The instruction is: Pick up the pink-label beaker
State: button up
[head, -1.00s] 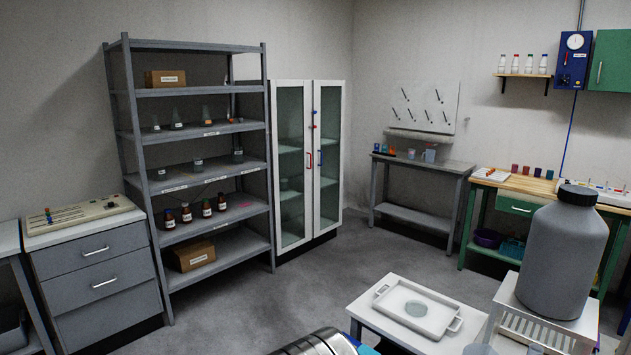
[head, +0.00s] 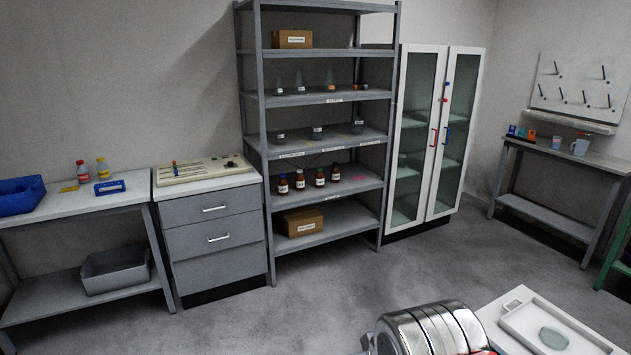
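I cannot make out a pink label for certain on any beaker. A small cup-like vessel (head: 556,142) with a faint pinkish tint stands on the grey side table at the right, beside a pale jug (head: 580,147). Small glass vessels with pale labels stand on the grey shelf rack, one on the left (head: 280,137), one in the middle (head: 317,132) and one on the right (head: 357,126) of the same shelf. Their label colours are too small to tell. My gripper is not in view; a rounded silver part, likely of my arm, shows at the bottom.
The shelf rack (head: 251,110) stands beside a glass-door cabinet (head: 413,130). A grey drawer unit (head: 213,225) and a bench with a blue bin (head: 20,195) are on the left. A white tray (head: 510,322) is close at the lower right. The middle floor (head: 330,290) is clear.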

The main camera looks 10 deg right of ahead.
aim_at(555, 143)
jog(key=u, duration=0.05)
jog(key=i, duration=3.65)
jog(key=z, duration=1.5)
